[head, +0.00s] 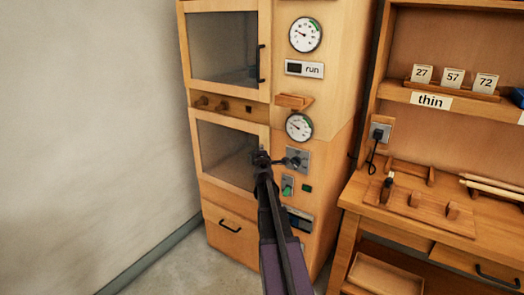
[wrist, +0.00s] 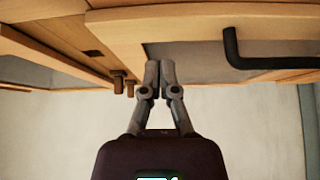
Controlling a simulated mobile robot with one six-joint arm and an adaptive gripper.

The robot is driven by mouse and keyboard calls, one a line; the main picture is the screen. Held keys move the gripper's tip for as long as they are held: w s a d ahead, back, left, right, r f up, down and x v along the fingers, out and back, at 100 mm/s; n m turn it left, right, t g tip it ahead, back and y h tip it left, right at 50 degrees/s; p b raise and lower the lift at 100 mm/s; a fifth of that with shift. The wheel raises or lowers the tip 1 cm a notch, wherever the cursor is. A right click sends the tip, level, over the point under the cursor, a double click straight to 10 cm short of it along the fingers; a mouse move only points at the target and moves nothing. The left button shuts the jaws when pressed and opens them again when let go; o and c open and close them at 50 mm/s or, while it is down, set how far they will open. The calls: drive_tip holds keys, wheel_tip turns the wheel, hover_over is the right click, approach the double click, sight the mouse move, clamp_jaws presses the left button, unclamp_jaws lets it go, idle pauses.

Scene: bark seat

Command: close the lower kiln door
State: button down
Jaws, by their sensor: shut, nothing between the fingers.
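The lower kiln door (head: 225,151) has a wood frame around a dark window. In the head view it looks flush or nearly flush with the kiln front; I cannot tell whether a small gap is left. Its black bar handle (wrist: 240,50) shows in the wrist view and is hidden behind my arm in the head view. My gripper (head: 260,158) is shut and empty at the door's right side. In the wrist view the gripper (wrist: 153,68) has its fingertips together in front of the door's window, beside the handle. Whether they touch the door is unclear.
The upper kiln door (head: 222,48) is above, with wooden pegs (head: 212,103) between the doors. A small wooden ledge (head: 294,101), gauge (head: 299,127) and switch panel (head: 296,160) are right of my gripper. A workbench (head: 430,205) stands further right. A bare wall is left.

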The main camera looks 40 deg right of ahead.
drive_tip(key=shift+a, duration=0.15)
drive_tip(key=s+a, duration=0.2)
drive_tip(key=a, duration=0.2)
drive_tip(key=s+d, duration=0.6)
drive_tip(key=s, duration=0.1)
drive_tip(key=shift+d, duration=0.4)
drive_tip(key=shift+s, duration=0.15)
drive_tip(key=shift+a, duration=0.1)
idle(0.4)
